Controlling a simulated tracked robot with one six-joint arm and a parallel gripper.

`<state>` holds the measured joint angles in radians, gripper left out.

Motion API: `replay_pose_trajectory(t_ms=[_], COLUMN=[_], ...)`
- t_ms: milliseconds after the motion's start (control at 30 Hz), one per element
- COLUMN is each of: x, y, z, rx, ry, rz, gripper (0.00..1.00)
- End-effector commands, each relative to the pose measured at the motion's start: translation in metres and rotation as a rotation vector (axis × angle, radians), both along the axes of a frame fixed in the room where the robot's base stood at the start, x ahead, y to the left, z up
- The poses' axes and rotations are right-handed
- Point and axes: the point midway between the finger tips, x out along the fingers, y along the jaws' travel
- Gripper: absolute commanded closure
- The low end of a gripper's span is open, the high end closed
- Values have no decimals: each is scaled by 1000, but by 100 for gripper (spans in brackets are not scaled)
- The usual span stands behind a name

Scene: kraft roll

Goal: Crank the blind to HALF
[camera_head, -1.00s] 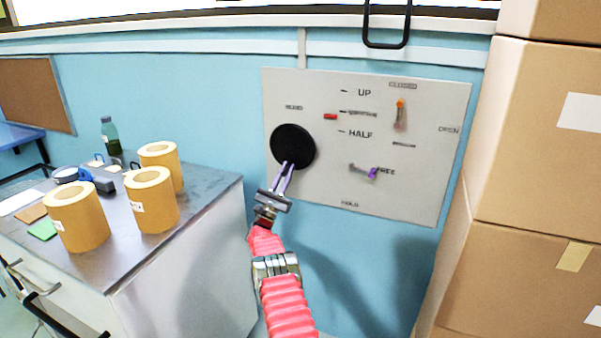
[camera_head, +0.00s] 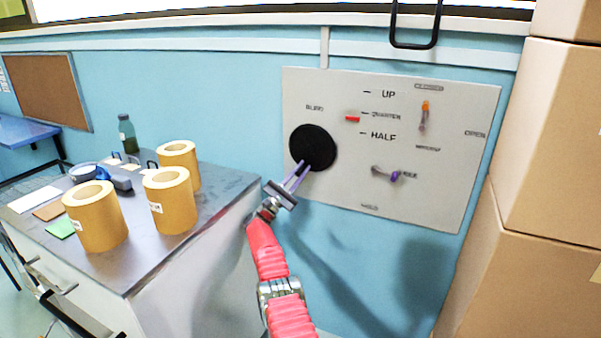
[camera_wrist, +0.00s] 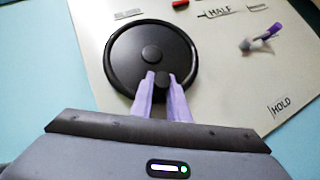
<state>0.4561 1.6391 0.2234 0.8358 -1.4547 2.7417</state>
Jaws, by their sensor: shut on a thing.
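The black round blind crank (camera_head: 312,147) is on the left of a pale wall panel (camera_head: 330,90). In the wrist view the crank wheel (camera_wrist: 125,60) shows a centre hub and a small knob (camera_wrist: 162,80) near its lower edge. My gripper (camera_head: 302,172) is shut on that knob, with a purple finger on each side of it in the wrist view (camera_wrist: 162,88). The red marker (camera_head: 352,119) sits beside the QUARTER mark, above the HALF mark (camera_head: 383,136) and below UP.
An orange-tipped lever (camera_head: 424,112) and a purple-tipped lever (camera_head: 385,173) are on the panel's right side. A metal-topped cabinet with several tan rolls (camera_head: 95,215) stands at left. Cardboard boxes (camera_head: 550,130) are stacked at right. A black handle (camera_head: 415,35) hangs above.

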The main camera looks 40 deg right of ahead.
Motion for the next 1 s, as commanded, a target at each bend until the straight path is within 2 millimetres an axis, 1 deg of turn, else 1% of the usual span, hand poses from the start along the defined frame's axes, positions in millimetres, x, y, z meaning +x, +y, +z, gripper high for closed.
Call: replay_pose_trajectory(t_ms=[333,367,600,867,1000], x=[2,2,1,0,-2], y=[2,2,2,2,-1], z=[-1,0,2,-1,1], rx=[1,0,-1,0,-1], ry=[1,2,-1,5,3], rz=[3,4,3,3,-2], gripper=[100,85,68,67,67])
